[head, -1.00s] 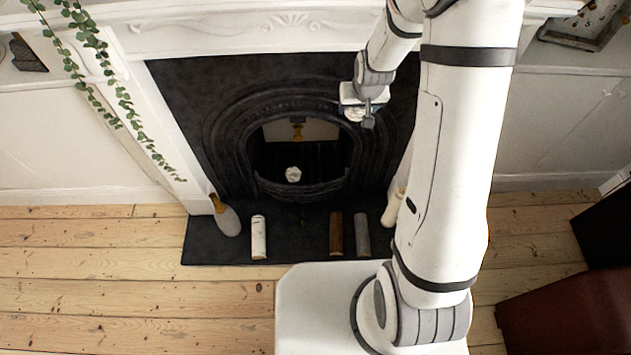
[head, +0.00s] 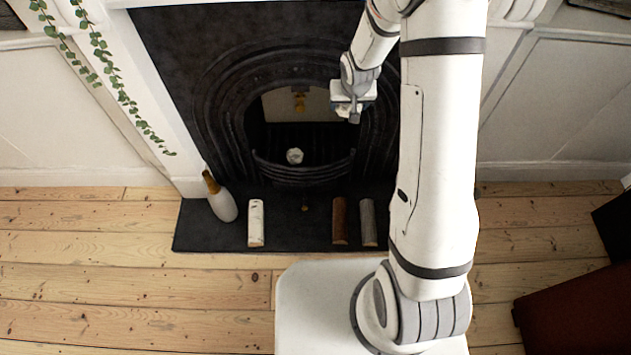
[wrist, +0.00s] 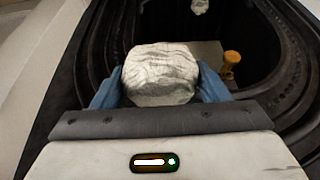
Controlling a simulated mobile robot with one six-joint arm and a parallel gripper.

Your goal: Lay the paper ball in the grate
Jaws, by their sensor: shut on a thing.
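A crumpled white paper ball (wrist: 161,75) is held between the blue fingers of my gripper (wrist: 160,92) in the wrist view. In the head view my gripper (head: 352,106) hangs in front of the right side of the fireplace arch, above the hearth. The black grate (head: 310,181) sits low in the arch, with a curved barred front. Another white crumpled lump (head: 295,156) lies in the grate; a small white shape at the top of the wrist view (wrist: 200,5) looks like it.
A yellow knobbed fitting (head: 299,101) is inside the fireplace opening. Ivy (head: 110,70) hangs at left.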

